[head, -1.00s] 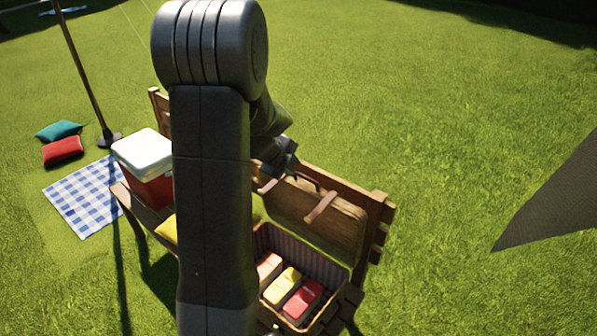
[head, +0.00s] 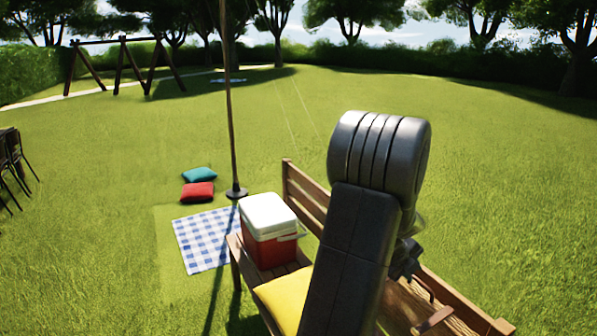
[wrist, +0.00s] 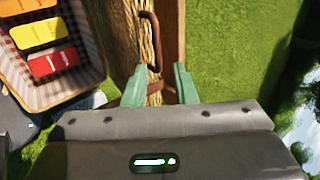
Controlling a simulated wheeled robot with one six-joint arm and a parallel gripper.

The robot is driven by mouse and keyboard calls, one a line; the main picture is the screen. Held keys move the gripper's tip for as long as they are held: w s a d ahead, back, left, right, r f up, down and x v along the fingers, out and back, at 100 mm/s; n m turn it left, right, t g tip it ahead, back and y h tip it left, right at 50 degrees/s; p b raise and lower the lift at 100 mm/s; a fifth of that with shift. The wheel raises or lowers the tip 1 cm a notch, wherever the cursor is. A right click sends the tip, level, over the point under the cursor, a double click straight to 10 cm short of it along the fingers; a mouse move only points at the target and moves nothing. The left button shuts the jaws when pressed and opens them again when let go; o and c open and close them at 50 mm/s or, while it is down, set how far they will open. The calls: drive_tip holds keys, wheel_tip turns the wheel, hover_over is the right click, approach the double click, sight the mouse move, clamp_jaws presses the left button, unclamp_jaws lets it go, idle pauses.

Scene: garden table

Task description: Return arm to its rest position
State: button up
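My gripper (wrist: 160,68) shows in the wrist view with its two green fingers spread apart, nothing clearly clamped between them. It is above the upright wicker lid (wrist: 128,25) of a picnic basket; whether it touches the lid I cannot tell. A brown handle (wrist: 151,42) on the lid lies just ahead of the fingers. In the head view my arm stands at the centre right and mostly hides the gripper. The lid (head: 400,304) shows there only partly, behind my arm.
The open basket (wrist: 98,72) holds orange, yellow and red packages. A wooden bench (head: 306,204) carries a red-and-white cooler (head: 268,238) and a yellow cushion (head: 285,298). A pole (head: 229,120) stands behind. A checked blanket (head: 205,240) lies left. Open lawn lies right.

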sight(421, 282)
drive_tip(key=x, duration=1)
drive_tip(key=v, duration=1.4)
drive_tip(key=x, duration=1.4)
drive_tip(key=shift+d+f, duration=0.1)
drive_tip(key=shift+f, duration=0.15)
drive_tip(key=shift+s+a, duration=0.25)
drive_tip(key=shift+a, duration=0.5)
drive_tip(key=shift+d, duration=0.1)
